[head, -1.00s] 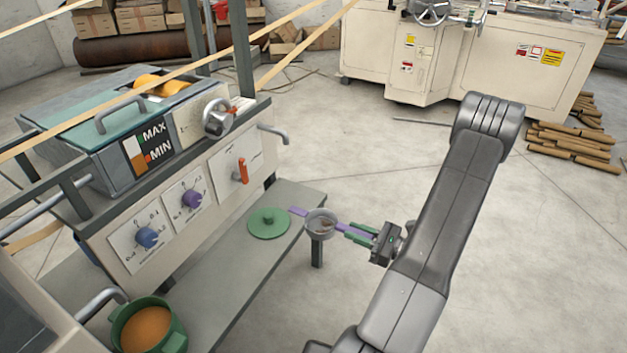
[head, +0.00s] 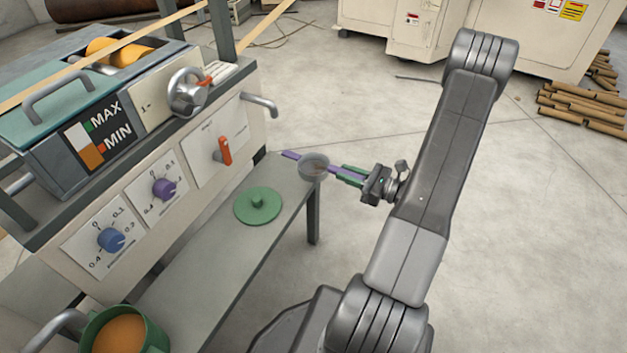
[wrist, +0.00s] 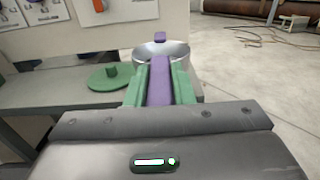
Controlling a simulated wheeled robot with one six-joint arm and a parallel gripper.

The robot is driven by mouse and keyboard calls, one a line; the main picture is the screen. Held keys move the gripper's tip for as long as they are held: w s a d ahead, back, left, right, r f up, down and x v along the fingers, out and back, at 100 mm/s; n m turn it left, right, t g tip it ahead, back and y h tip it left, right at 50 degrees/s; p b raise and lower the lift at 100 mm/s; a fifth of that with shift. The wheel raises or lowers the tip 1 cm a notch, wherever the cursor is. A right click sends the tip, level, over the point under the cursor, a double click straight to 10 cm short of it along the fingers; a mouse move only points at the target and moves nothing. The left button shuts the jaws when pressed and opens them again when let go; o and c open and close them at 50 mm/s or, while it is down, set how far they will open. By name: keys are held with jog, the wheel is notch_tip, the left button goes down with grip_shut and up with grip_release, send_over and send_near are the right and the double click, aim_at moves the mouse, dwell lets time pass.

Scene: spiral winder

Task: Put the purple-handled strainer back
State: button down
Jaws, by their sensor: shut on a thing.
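The purple-handled strainer (head: 314,167) has a grey round bowl, with a purple tab on its far side. My gripper (head: 352,174) is shut on its purple handle. In the wrist view the handle (wrist: 160,82) lies between the green fingers of my gripper (wrist: 161,84), and the bowl (wrist: 176,53) is just beyond them. In the head view the strainer appears by the right end of the grey shelf (head: 196,262). I cannot tell whether its far tab touches the shelf.
A green lid (head: 257,205) lies on the shelf, left of the strainer. A green pot (head: 157,337) of orange-brown contents is at the lower left. The machine's knob panel (head: 137,210) rises behind the shelf. Open floor (head: 520,240) is at right.

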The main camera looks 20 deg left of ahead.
aim_at(316, 171)
jog(key=a, duration=0.3)
jog(key=a+b, duration=0.1)
jog(key=a, duration=0.6)
jog(key=shift+w+f+b, duration=0.1)
jog(key=shift+w+b, duration=0.25)
jog(key=shift+b, duration=0.05)
notch_tip(316, 171, down, 2)
jog(key=shift+w+d+f+b, duration=0.15)
jog(key=shift+f+b, duration=0.1)
jog(key=shift+b, duration=0.3)
jog(key=shift+a+f+b, duration=0.2)
jog(key=shift+f+b, duration=0.9)
jog(key=shift+f, duration=1.05)
jog(key=shift+f, duration=0.2)
jog(key=c, duration=1.3)
grip_release()
jog(key=shift+o, duration=0.2)
